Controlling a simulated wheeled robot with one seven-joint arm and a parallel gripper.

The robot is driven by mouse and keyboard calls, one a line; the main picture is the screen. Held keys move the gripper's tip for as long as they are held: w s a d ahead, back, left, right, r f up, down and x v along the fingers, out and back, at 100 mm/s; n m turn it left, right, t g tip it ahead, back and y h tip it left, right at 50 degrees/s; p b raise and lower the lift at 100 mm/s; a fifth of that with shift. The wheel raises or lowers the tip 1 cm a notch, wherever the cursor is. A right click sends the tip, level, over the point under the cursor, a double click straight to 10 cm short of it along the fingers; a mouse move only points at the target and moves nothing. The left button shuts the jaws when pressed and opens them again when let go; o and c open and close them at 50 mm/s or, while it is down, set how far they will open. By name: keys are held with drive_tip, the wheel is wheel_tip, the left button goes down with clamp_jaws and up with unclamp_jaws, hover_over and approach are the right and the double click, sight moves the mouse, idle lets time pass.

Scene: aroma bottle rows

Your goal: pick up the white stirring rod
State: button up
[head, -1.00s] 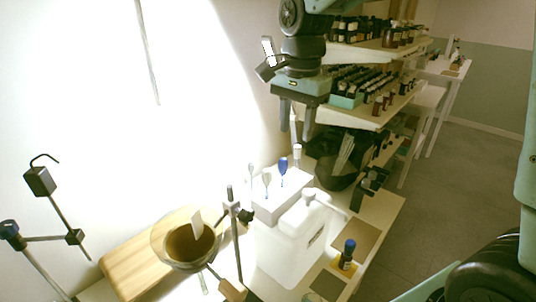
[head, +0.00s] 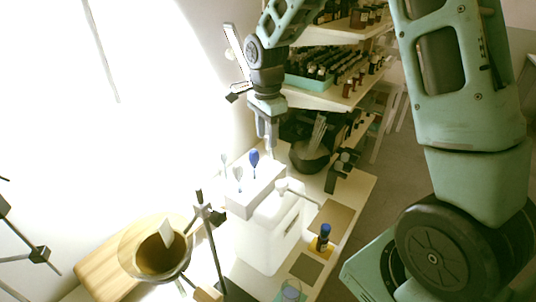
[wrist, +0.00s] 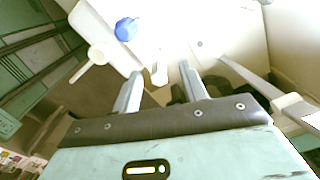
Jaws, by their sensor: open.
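A white rack block (head: 252,192) holds several upright pieces, one blue-topped (head: 254,158) and others pale. My gripper (head: 267,146) hangs above the rack's far right end, pointing down. In the wrist view, the open gripper (wrist: 160,76) has a short white upright piece, which looks like the white stirring rod (wrist: 160,72), between its fingertips. I cannot tell whether the fingers touch it. The blue top also shows in the wrist view (wrist: 126,29), left of the fingers. In the head view the gripper hides this white rod.
A white canister (head: 262,238) with a spout stands in front of the rack. A bowl of brown liquid (head: 155,255) and a metal stand (head: 212,240) are at the left. A dark pot (head: 306,157) is right of the gripper. Bottle shelves (head: 325,88) rise behind.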

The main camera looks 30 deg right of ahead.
sight(268, 148)
drive_tip(key=shift+s+d+f+p, duration=0.1)
drive_tip(key=shift+f+p, duration=0.5)
drive_tip(key=shift+f, duration=0.8)
drive_tip(key=shift+s+f+p, duration=0.1)
drive_tip(key=shift+f+p, duration=0.45)
drive_tip(key=shift+f, duration=0.85)
drive_tip(key=shift+w, duration=0.1)
drive_tip(key=c, duration=0.9)
